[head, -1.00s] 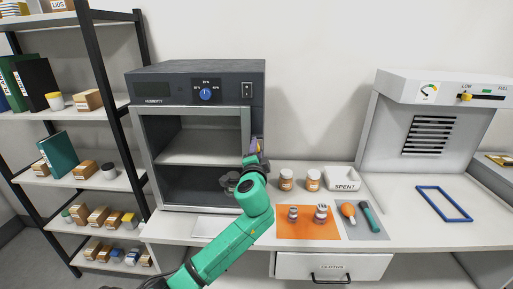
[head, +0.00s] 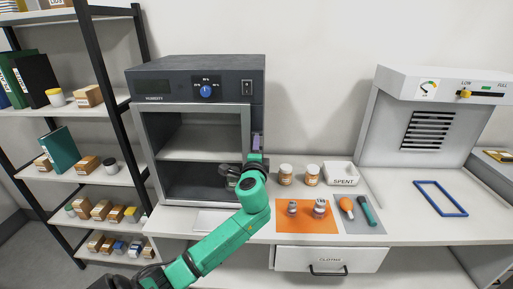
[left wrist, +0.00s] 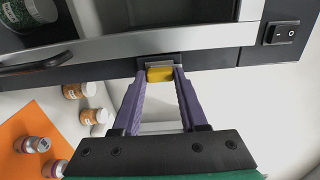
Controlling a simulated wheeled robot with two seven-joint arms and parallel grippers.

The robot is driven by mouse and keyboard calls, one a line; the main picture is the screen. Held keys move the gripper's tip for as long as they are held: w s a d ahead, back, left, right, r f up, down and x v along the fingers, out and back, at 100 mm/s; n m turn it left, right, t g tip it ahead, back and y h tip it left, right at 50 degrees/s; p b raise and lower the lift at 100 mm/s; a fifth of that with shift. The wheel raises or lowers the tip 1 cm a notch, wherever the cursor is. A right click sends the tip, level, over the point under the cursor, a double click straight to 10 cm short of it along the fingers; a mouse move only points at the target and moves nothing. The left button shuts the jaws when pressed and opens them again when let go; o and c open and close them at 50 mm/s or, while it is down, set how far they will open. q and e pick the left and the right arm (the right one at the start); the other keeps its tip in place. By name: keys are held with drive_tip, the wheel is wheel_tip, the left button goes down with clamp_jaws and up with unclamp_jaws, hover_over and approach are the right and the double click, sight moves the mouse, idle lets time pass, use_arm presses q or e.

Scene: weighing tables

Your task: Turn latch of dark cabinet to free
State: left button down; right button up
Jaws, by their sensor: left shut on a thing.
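The dark cabinet (head: 174,74) stands on the table at the left of the head view. Its silver-framed glass door (head: 247,120) looks shut. In the left wrist view the yellow latch (left wrist: 159,74) sits under a small silver plate at the edge of the door frame. My left gripper (left wrist: 160,80) has its purple fingers shut on the latch, one on each side. In the head view this gripper (head: 257,142) is at the cabinet's right front edge, and the latch is hidden behind it. My right gripper is not in view.
Two orange-labelled jars (head: 285,174) and a white SPENT tray (head: 341,173) stand right of the cabinet. An orange mat (head: 307,226) with two vials lies in front. A black-framed shelf (head: 107,110) is at the left. A dark door handle (left wrist: 35,63) shows in the wrist view.

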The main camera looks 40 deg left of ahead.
use_arm(q)
drive_tip(key=shift+f, duration=0.15)
drive_tip(key=shift+c, duration=2.2)
unclamp_jaws()
drive_tip(key=b+v, duration=0.4)
drive_tip(key=v, duration=1)
drive_tip(key=shift+s+d, duration=0.25)
